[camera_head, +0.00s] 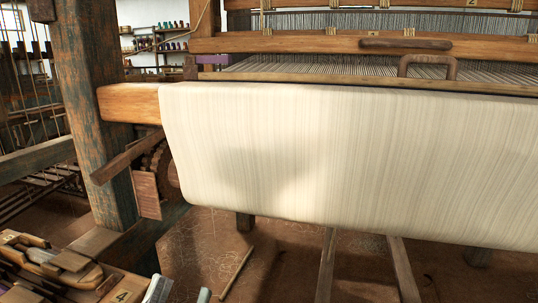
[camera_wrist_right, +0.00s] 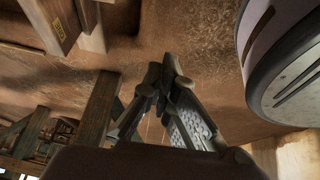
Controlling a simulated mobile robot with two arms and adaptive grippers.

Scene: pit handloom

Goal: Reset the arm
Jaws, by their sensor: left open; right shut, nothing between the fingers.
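My left gripper (camera_head: 181,294) shows only in part at the bottom edge of the head view. Two pale fingertips stand apart with brown floor between them, so it is open and empty. It is beside the wooden tray at the lower left. My right gripper (camera_wrist_right: 161,72) is in the right wrist view, its dark fingers closed together with nothing between them. It is above brown ground. The right gripper does not show in the head view.
A loom with a cloth-wrapped beam (camera_head: 330,160) spans the head view. A blue-worn wooden post (camera_head: 95,110) stands left. A tray (camera_head: 125,290) with shuttles is lower left. Timber posts (camera_wrist_right: 100,105) show left in the wrist view. Brown floor (camera_head: 205,240) lies below the cloth.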

